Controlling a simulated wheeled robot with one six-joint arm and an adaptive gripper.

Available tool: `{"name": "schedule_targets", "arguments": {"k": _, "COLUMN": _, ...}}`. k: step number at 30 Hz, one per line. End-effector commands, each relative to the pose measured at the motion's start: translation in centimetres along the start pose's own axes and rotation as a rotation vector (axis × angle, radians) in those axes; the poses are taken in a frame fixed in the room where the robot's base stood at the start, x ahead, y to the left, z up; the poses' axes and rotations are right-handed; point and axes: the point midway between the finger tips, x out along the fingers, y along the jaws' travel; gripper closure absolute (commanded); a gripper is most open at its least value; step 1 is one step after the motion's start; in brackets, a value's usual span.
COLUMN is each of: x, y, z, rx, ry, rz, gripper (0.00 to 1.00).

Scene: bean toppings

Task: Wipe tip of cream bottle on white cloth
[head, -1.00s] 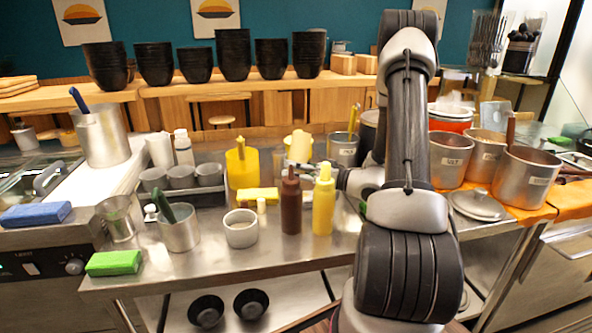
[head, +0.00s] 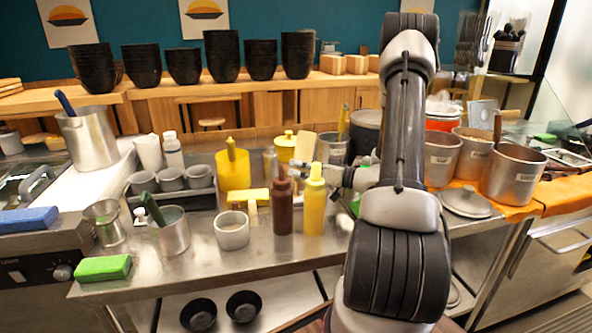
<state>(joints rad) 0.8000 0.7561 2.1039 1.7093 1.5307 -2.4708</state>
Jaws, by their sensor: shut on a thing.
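My gripper (head: 322,168) is above the steel counter, behind the brown and yellow squeeze bottles, which hide part of it. It is shut on a pale cream-coloured thing that looks like the cream bottle (head: 305,146). The bottle is held off the counter, beside the yellow lidded pot (head: 285,148). Its tip cannot be made out. I cannot clearly pick out the white cloth; a small whitish patch shows on the counter right of the yellow squeeze bottle, too partly hidden to tell.
The brown bottle (head: 283,208) and yellow squeeze bottle (head: 314,205) stand upright in front of my gripper. A white cup (head: 232,232), yellow block (head: 249,196) and yellow jug (head: 233,172) are to the left. Steel pots (head: 513,176) crowd the right. The counter's front edge (head: 250,262) is clear.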

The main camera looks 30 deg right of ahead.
Motion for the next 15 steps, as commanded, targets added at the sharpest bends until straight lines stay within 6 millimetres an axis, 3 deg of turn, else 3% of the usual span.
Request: {"name": "schedule_targets", "arguments": {"k": 15, "x": -0.51, "y": 0.28, "z": -0.27, "rx": -0.001, "ry": -0.001, "rz": 0.000, "gripper": 0.58}}
